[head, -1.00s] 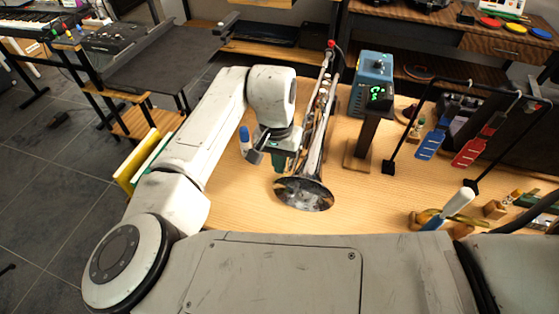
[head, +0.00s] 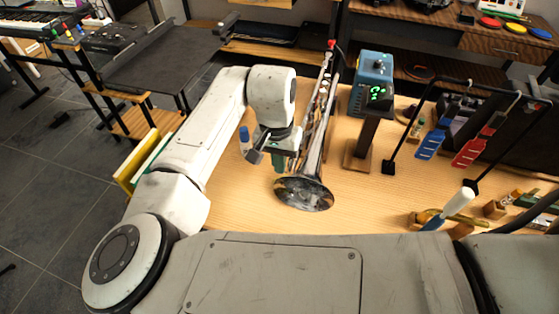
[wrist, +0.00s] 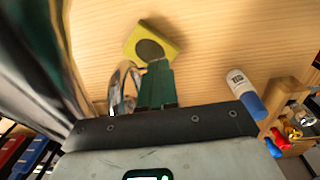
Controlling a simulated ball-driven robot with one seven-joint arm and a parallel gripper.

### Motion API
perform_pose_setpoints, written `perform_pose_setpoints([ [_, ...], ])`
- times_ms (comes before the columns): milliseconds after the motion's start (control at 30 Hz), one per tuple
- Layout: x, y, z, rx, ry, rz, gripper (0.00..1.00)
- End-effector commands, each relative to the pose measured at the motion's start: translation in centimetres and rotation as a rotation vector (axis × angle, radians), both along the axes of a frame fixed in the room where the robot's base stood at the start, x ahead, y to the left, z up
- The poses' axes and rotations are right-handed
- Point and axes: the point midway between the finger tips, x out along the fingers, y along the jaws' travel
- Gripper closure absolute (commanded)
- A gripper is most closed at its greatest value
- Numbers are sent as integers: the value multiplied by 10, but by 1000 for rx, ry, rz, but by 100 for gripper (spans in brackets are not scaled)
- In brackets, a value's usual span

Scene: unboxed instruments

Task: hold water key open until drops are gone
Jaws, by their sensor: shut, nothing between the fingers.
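No drops can be made out.
A yellow-green block with a dark round patch (wrist: 150,43) lies below the fingertips. A white bottle with a blue end (wrist: 246,92) stands nearby.

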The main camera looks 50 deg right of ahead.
Motion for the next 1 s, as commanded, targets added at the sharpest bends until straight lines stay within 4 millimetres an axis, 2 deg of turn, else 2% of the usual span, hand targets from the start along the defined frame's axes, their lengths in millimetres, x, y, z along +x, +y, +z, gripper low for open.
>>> perform_pose_setpoints([
  [233, 0, 0, 2, 0, 0, 0, 100],
  [600, 0, 0, 16, 0, 0, 0, 100],
  [1000, 0, 0, 17, 0, 0, 0, 100],
])
